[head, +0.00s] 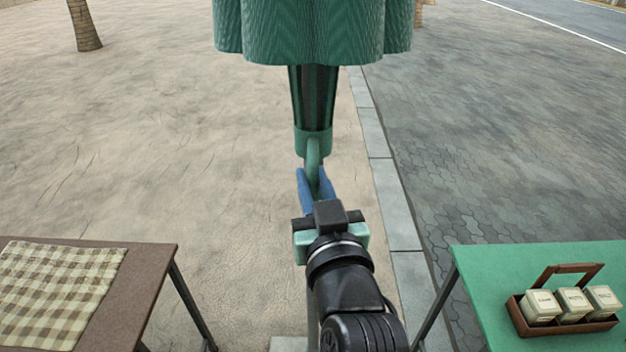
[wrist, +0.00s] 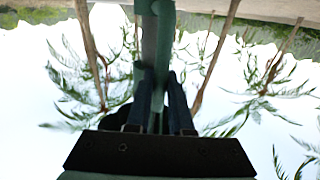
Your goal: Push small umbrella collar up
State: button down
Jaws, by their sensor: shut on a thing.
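The green umbrella (head: 312,30) hangs at the top of the head view, with a dark striped part (head: 313,95) below its canopy edge. The small green collar (head: 313,142) sits around the lower end of that dark part. A green loop-like handle hangs from the collar's near side. My gripper (head: 314,180), with blue fingers, points away from me and is shut on this handle. In the wrist view, my gripper's dark fingers (wrist: 158,85) stand on either side of a green upright piece (wrist: 158,40). The exact contact is partly hidden.
A brown table (head: 150,270) with a checked cloth (head: 58,285) stands at lower left. A green table (head: 490,265) at lower right holds a wooden caddy (head: 520,318) with white containers. A kerb (head: 385,185) runs behind my arm. A tree trunk (head: 84,25) stands far left.

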aim_at(314, 166)
dwell(0.8)
notch_tip(314, 166, up, 34)
jog(key=p, duration=2.5)
jog(key=shift+f, duration=0.25)
jog(key=c, duration=0.8)
grip_release()
notch_tip(314, 166, down, 30)
jog(key=b, duration=2.2)
jog(key=shift+f, duration=0.2)
